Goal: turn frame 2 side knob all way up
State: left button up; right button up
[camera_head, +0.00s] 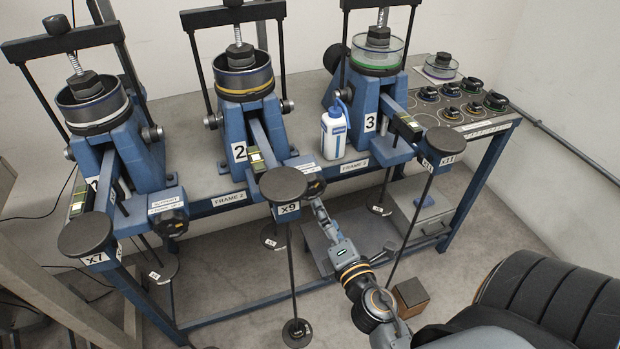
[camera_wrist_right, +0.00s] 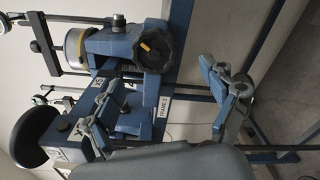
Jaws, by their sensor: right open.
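Frame 2 (camera_head: 245,90) is the middle blue lever frame on the bench, marked with a 2. A black lobed side knob (camera_head: 313,186) shows at its front, just right of the X9 disc and partly hidden. In the right wrist view the black knob (camera_wrist_right: 160,45) is large, with a yellow mark on it. My right gripper (camera_head: 319,207) is just below the knob in the head view, partly hidden. In the wrist view the right gripper (camera_wrist_right: 147,97) has its fingers wide apart, with nothing between them. It looks apart from the knob. My left gripper is not in view.
The round X9 disc (camera_head: 283,184) on the lever end is close to my right gripper. Frame 1 (camera_head: 120,150) stands left and frame 3 (camera_head: 375,85) right. A white bottle (camera_head: 334,132) stands between frames 2 and 3. A brown block (camera_head: 410,296) is on the floor.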

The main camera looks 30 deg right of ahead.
aim_at(313, 190)
jog(key=shift+n, duration=0.4)
jog(key=w, duration=0.1)
jog(key=w+p, duration=0.1)
jog(key=w+r+p, duration=0.1)
jog(key=w, duration=0.1)
jog(key=shift+d+r, duration=0.1)
jog(key=shift+d, duration=0.25)
jog(key=p+x, duration=0.1)
jog(key=x, duration=0.4)
jog(key=shift+p, duration=0.35)
jog(key=shift+s+f, duration=0.1)
jog(key=shift+f, duration=0.1)
jog(key=c, duration=1.4)
jog(key=shift+c, duration=1.2)
jog(key=m, duration=0.3)
jog(key=shift+r+m, duration=0.1)
jog(key=shift+m, duration=0.2)
jog(key=m+p, duration=0.1)
jog(key=m, duration=0.3)
jog(key=shift+m, duration=0.3)
jog(key=o, duration=1.6)
jog(key=shift+d, duration=0.1)
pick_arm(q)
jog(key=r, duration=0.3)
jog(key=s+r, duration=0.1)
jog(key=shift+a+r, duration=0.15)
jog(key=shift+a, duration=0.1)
pick_arm(e)
jog(key=shift+o, duration=0.2)
